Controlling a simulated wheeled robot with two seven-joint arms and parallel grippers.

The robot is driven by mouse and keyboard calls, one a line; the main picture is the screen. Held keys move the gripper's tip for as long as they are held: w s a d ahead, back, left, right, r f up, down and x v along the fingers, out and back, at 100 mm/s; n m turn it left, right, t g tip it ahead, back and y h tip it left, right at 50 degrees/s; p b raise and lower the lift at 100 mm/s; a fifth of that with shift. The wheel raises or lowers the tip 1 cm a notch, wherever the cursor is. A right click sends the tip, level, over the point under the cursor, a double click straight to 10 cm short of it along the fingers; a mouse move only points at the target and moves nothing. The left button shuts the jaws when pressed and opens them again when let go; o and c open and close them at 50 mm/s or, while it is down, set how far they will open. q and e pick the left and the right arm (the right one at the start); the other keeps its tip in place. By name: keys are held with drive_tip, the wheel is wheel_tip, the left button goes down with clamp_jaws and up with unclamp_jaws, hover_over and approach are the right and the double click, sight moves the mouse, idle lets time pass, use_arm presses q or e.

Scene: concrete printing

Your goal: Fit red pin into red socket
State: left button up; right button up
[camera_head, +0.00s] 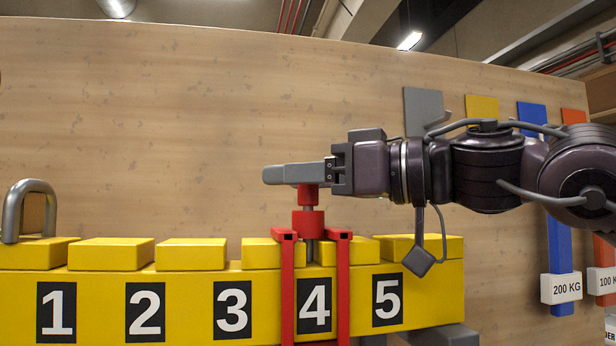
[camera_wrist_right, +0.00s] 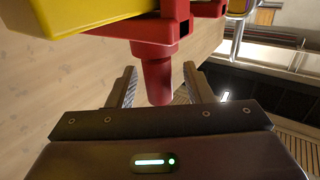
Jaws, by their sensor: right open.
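The red pin (camera_head: 307,222) stands upright at the yellow block numbered 4, with a wide red collar, a narrower red top and a grey shaft below. The shaft goes down between two red bracket arms (camera_head: 344,285), which seem to be the red socket; its lower end is hidden. My right gripper (camera_head: 285,174) reaches in from the right at the pin's top. In the right wrist view, the open fingers (camera_wrist_right: 160,88) stand on both sides of the pin's red top (camera_wrist_right: 157,80), with gaps visible. My left gripper is not in view.
The yellow rack (camera_head: 190,285) carries numbers 1 to 5. A grey shackle (camera_head: 28,208) stands at its left end. A wooden wall (camera_head: 180,130) is behind. Coloured hangers, with a 200 KG weight label (camera_head: 561,288), are at the right. Space above the rack's left half is clear.

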drive_tip(key=shift+w+a, duration=0.3)
drive_tip(key=shift+a, duration=0.25)
drive_tip(key=shift+d, duration=0.1)
drive_tip(key=c, duration=0.5)
clamp_jaws()
